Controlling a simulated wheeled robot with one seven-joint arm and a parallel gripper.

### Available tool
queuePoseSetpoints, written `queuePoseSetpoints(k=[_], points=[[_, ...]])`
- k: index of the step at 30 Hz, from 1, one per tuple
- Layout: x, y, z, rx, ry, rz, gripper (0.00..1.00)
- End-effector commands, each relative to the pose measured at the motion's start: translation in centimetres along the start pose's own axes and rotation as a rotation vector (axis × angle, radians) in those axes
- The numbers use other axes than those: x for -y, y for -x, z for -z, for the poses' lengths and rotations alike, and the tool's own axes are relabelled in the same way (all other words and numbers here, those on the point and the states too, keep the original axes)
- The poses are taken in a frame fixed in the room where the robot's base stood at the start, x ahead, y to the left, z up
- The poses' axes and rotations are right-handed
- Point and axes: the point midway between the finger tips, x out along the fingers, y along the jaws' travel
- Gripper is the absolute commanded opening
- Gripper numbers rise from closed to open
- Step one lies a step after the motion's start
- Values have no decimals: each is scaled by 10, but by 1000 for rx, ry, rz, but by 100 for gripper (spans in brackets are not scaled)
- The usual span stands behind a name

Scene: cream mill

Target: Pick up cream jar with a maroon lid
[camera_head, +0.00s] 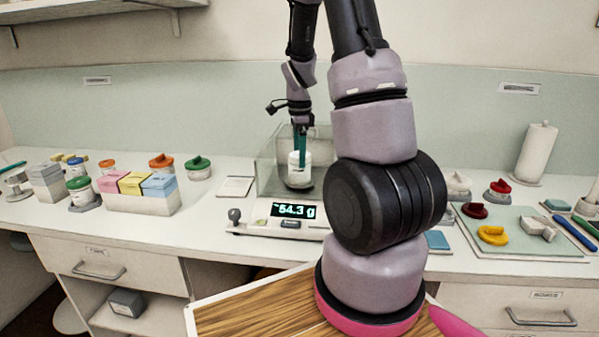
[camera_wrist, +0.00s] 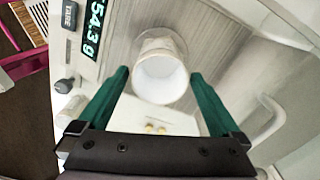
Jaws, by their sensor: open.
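A white jar (camera_head: 299,172) stands on the pan of a weighing balance. In the wrist view the jar (camera_wrist: 161,72) looks open at the top with a white inside, and no maroon lid is on it. A dark maroon lid (camera_head: 474,210) lies on the pale green mat at the right. My gripper (camera_head: 301,150) is over the balance with its green fingers pointing down at the jar. In the wrist view my gripper (camera_wrist: 160,77) is open, with a finger on each side of the jar and gaps showing. Whether a finger touches it I cannot tell.
The balance (camera_head: 291,225) reads 54.3 g and has clear shield walls (camera_head: 267,165) close around the jar. Several lidded jars and a box of coloured blocks (camera_head: 140,200) stand at the left.

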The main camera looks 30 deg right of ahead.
Motion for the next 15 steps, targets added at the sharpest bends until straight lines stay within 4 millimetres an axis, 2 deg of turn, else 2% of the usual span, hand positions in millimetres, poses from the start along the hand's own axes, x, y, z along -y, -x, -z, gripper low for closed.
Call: queuePoseSetpoints(k=[3, 6, 14, 15], points=[[-1, -18, 0, 0, -1, -3, 100], [0, -27, 1, 0, -1, -2, 100], [0, -29, 0, 0, 1, 1, 100], [0, -29, 0, 0, 1, 1, 85]])
